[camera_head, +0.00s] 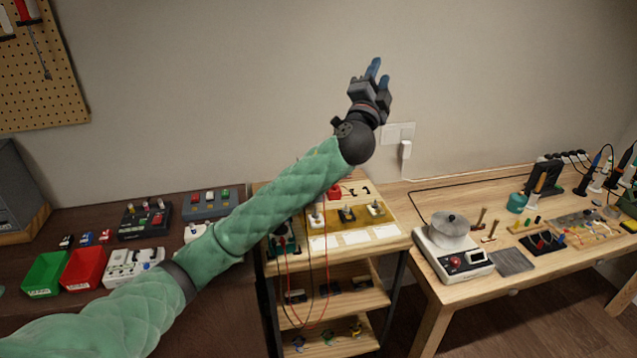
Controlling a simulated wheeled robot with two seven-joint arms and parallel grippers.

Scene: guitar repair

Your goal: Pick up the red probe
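I cannot make out the red probe for certain. A thin red cable (327,290) and a dark one hang down the front of the small wooden shelf cart (335,262) in the middle. A dark device (283,241) sits at the cart's left edge, partly hidden by my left arm. My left gripper (379,73) is raised in front of the wall, above and behind the cart. Its two blue fingertips point up and stand a little apart, with nothing seen between them. My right gripper is out of view.
The dark left table holds a green bin (46,273), a red bin (84,268) and pedals. The right table holds a white device with a round pan (453,245), a dark mat with small coloured items (542,243) and several tools.

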